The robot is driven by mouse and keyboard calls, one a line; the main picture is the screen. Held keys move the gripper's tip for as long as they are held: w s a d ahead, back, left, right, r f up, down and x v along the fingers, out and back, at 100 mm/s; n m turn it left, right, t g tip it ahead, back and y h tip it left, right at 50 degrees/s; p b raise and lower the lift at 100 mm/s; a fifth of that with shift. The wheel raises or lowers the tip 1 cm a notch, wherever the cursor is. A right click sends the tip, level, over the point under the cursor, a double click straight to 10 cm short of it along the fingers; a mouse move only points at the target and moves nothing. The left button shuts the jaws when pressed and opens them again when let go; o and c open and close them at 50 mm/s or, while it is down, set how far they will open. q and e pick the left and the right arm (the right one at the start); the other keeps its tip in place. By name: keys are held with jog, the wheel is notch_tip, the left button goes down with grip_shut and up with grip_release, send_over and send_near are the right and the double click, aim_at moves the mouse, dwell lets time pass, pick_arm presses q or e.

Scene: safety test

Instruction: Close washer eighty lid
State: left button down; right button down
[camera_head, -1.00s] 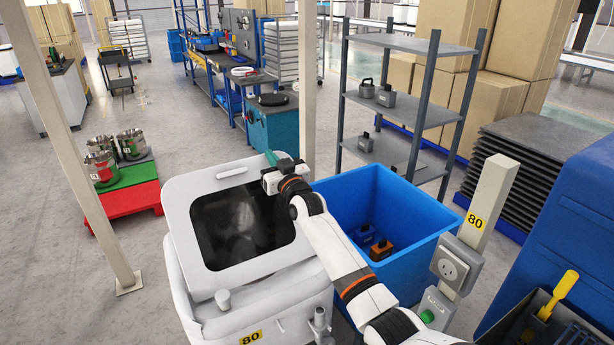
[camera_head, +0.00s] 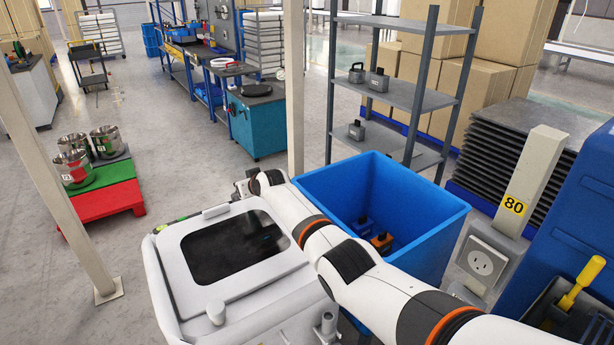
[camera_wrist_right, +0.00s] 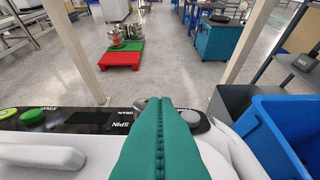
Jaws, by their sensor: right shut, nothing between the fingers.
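The white washer (camera_head: 160,290) stands at lower centre in the head view. Its lid (camera_head: 180,270), with a dark window, lies low and nearly flat over the top; whether it is fully seated I cannot tell. My right arm crosses from the lower right to the washer's far right corner. The fingers of my right gripper are hidden in the head view. In the right wrist view, the teal fingers of my right gripper (camera_wrist_right: 160,103) are shut and empty, over the control panel (camera_wrist_right: 75,118) marked SPIN and DRAIN. My left gripper is not in view.
A blue bin (camera_head: 430,225) with small items stands right of the washer, close to my arm. A post (camera_head: 530,180) labelled 80 carries a socket at right. A thin pole (camera_head: 60,175) stands left. Open floor lies beyond the washer.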

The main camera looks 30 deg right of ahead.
aim_at(250, 201)
jog(key=shift+w+f+b, duration=0.15)
jog(key=shift+f+b, duration=0.9)
jog(key=shift+f, duration=0.85)
